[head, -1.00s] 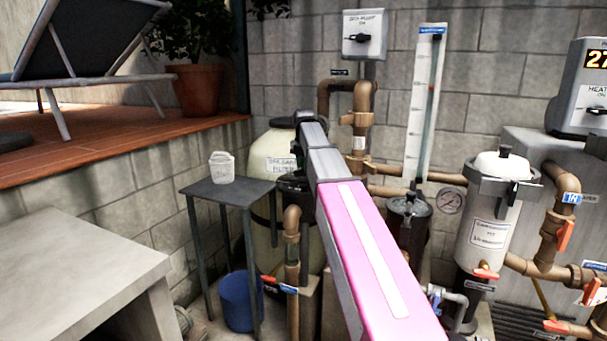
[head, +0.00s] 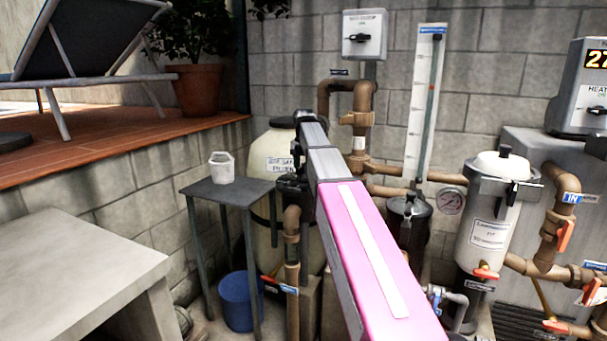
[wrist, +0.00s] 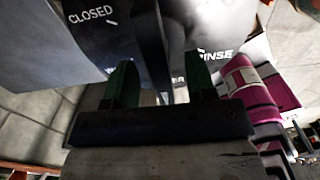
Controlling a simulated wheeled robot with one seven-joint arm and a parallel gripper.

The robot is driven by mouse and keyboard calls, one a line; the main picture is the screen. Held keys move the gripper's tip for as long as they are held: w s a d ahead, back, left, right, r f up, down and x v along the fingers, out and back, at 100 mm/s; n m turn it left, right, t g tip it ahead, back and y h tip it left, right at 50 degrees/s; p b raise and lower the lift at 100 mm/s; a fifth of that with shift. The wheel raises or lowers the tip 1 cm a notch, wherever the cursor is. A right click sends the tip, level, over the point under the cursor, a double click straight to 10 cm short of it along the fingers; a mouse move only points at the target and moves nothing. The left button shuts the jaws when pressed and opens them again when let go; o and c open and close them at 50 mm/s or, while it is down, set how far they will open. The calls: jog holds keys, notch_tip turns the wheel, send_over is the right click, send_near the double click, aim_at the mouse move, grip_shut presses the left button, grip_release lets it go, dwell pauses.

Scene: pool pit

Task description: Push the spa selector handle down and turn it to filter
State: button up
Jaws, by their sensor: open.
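In the wrist view, a long dark bar, which looks like the selector handle (wrist: 150,45), runs between the two green fingers of my gripper (wrist: 161,80). The fingers are apart, one on each side of the bar; I cannot tell whether either touches it. White lettering around it reads CLOSED (wrist: 92,16) at the left and RINSE (wrist: 215,54) at the right. Another word between them is mostly hidden, with only its ending showing. In the head view, my arm covers most of the valve on the cream filter tank (head: 262,150), so the handle cannot be made out there.
A small grey table (head: 245,192) with a white container (head: 222,167) stands left of the tank, with a blue bucket (head: 240,300) below. Brown pipes (head: 362,100) rise behind my arm. A white-topped canister (head: 490,215) stands at the right.

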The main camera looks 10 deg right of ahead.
jog(key=shift+r, duration=0.1)
jog(key=shift+r, duration=3.45)
